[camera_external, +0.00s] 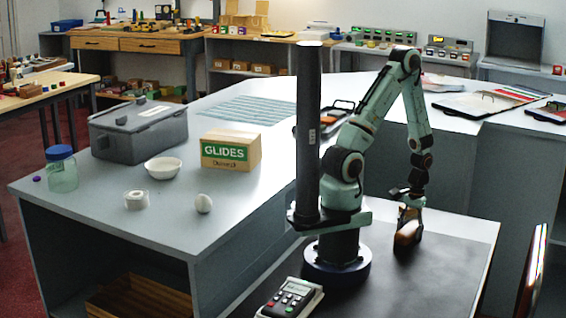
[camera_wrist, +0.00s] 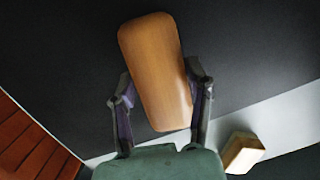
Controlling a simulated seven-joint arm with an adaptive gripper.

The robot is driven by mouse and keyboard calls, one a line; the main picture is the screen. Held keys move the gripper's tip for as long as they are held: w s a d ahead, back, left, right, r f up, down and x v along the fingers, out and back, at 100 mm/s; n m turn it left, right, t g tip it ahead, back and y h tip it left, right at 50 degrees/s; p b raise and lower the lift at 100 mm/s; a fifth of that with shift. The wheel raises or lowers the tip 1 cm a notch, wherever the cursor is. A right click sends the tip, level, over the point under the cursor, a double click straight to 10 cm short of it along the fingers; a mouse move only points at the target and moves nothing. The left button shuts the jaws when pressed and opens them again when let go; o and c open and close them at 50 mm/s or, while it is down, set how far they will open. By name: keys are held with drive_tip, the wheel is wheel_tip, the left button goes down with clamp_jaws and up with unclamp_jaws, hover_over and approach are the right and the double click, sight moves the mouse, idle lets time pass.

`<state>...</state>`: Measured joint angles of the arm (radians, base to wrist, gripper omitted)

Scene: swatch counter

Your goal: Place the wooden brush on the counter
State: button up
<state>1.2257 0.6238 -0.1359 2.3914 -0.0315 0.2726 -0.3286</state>
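The wooden brush (camera_external: 408,227) is an orange-brown, rounded block at the right of the black mat. In the wrist view the brush (camera_wrist: 156,70) lies between my two fingers, slightly tilted, with its smooth wooden face toward the camera. My gripper (camera_external: 409,213) points down over the mat, and its fingers (camera_wrist: 160,92) press against both sides of the brush. The brush's lower end is at or just above the mat; I cannot tell whether it touches. The pale grey counter (camera_external: 100,197) extends to the left and behind my arm.
A card-reader-like device (camera_external: 291,298) is at the front. The black mat (camera_external: 430,280) has free room.

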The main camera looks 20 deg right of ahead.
sight(411, 226)
drive_tip(key=o, duration=0.3)
drive_tip(key=r, duration=0.4)
drive_tip(key=d+r, duration=0.1)
drive_tip(key=r, duration=0.1)
drive_tip(key=shift+w+r, duration=0.3)
drive_tip(key=shift+r, duration=0.1)
drive_tip(key=w+a+r+n, duration=0.4)
drive_tip(key=w+a+r, duration=0.2)
drive_tip(key=w, duration=0.3)
drive_tip(key=w+a+r+n, duration=0.1)
drive_tip(key=a+r+n, duration=0.2)
drive_tip(key=a, duration=0.4)
drive_tip(key=w+a+r+n, duration=0.1)
drive_tip(key=a+r+n, duration=0.1)
drive_tip(key=a+r, duration=0.2)
drive_tip(key=a, duration=0.3)
drive_tip(key=shift+n+t+h, duration=0.3)
drive_tip(key=shift+n+t, duration=0.1)
drive_tip(key=o, duration=0.4)
drive_tip(key=s+a+n, duration=0.1)
drive_tip(key=s+a+r+n, duration=0.1)
drive_tip(key=a, duration=0.1)
drive_tip(key=s+a+r+n, duration=0.1)
drive_tip(key=a, duration=0.1)
drive_tip(key=shift+s+a+r, duration=0.1)
drive_tip(key=shift+a, duration=0.05)
drive_tip(key=shift+c, duration=0.2)
